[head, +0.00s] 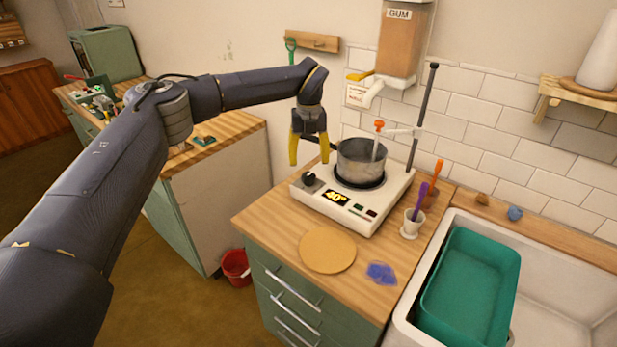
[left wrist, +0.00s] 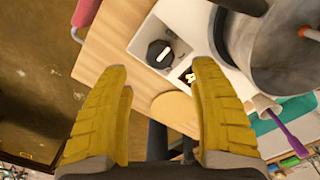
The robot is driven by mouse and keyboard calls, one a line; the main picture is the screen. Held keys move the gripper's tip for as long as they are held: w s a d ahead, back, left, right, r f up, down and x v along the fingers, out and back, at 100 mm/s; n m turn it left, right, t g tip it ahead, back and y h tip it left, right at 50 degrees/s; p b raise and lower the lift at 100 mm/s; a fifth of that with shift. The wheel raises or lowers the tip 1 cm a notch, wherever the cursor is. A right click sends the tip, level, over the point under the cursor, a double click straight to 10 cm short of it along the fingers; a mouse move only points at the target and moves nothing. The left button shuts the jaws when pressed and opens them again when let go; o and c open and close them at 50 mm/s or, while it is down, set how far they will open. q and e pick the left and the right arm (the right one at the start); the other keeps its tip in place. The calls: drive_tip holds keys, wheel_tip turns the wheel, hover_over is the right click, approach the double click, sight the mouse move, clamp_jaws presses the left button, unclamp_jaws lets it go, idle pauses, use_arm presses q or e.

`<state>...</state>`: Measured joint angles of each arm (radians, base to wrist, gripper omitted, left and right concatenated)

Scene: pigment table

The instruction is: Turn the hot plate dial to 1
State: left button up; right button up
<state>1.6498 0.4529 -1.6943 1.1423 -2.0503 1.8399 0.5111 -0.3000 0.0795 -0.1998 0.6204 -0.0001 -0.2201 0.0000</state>
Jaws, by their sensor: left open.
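The white hot plate (head: 344,208) stands on the wooden counter, and its display reads 40°. Its black dial (head: 309,179) is at the front left corner of the top. In the left wrist view the dial (left wrist: 160,53) has a white mark and lies beyond the fingertips, between them. A metal pot (head: 361,158) sits on the heating plate. My left gripper (head: 308,160) points down with yellow fingers, above and close to the dial. The left wrist view shows the fingers (left wrist: 158,85) spread with nothing between them. I cannot tell the exact gap to the dial. My right gripper is not in view.
A stand rod (head: 424,105) with a clamp holds a probe in the pot. A cup (head: 411,223) with a purple-handled tool, a round board (head: 327,250) and a blue cloth-like item (head: 381,273) are nearby. A sink with a green tub (head: 470,285) is at right.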

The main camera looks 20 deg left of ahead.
sight(308, 175)
use_arm(q)
drive_tip(key=shift+f, duration=3.6)
drive_tip(key=c, duration=1.3)
drive_tip(key=shift+m, duration=0.3)
drive_tip(key=shift+c, duration=0.2)
drive_tip(key=m, duration=0.5)
drive_tip(key=shift+m, duration=0.3)
drive_tip(key=m, duration=0.5)
drive_tip(key=shift+m, duration=0.5)
